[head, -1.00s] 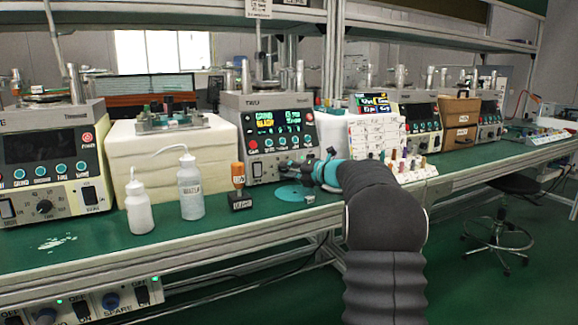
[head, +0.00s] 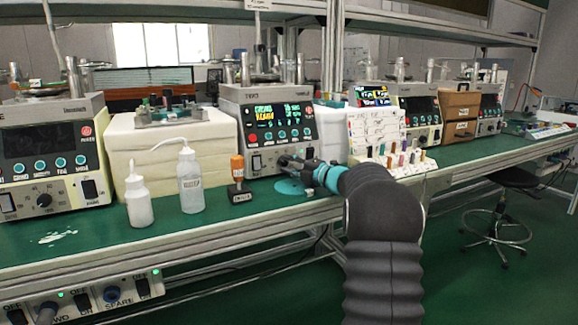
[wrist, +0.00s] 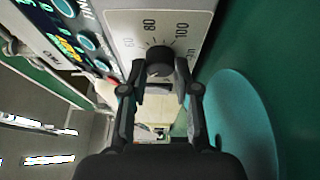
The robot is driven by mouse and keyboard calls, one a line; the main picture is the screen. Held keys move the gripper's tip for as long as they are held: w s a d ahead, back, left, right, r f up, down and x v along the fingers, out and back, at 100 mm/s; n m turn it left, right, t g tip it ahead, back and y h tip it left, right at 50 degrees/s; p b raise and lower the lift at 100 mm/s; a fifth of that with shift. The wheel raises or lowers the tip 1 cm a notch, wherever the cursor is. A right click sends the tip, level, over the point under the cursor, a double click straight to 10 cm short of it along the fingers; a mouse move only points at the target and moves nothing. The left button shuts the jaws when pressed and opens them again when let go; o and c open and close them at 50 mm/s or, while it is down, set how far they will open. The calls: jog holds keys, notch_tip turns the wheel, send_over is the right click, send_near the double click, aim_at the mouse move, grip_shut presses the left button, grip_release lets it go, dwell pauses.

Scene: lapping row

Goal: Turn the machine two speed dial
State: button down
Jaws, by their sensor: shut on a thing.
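Machine two (head: 268,118) is the grey unit with the lit screen near the middle of the bench in the head view. Its speed dial (wrist: 159,60) is a dark round knob with a printed scale reading 60, 80 and 100, seen in the wrist view. My gripper (wrist: 160,82) is shut on the dial, with a finger at each side of it. In the head view my gripper (head: 290,163) reaches the lower front of the machine, and it hides the dial there.
A teal disc (wrist: 240,125) lies on the bench beside my gripper. An orange-handled tool (head: 238,172) and a wash bottle (head: 190,182) stand left of it. A white chart board (head: 376,132) and a rack of small coloured pieces (head: 402,162) stand to the right.

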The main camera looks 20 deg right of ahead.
dwell(0.3)
jog(key=c, duration=0.9)
grip_release()
jog(key=shift+o, duration=0.2)
jog(key=v, duration=1.2)
jog(key=shift+a, duration=0.1)
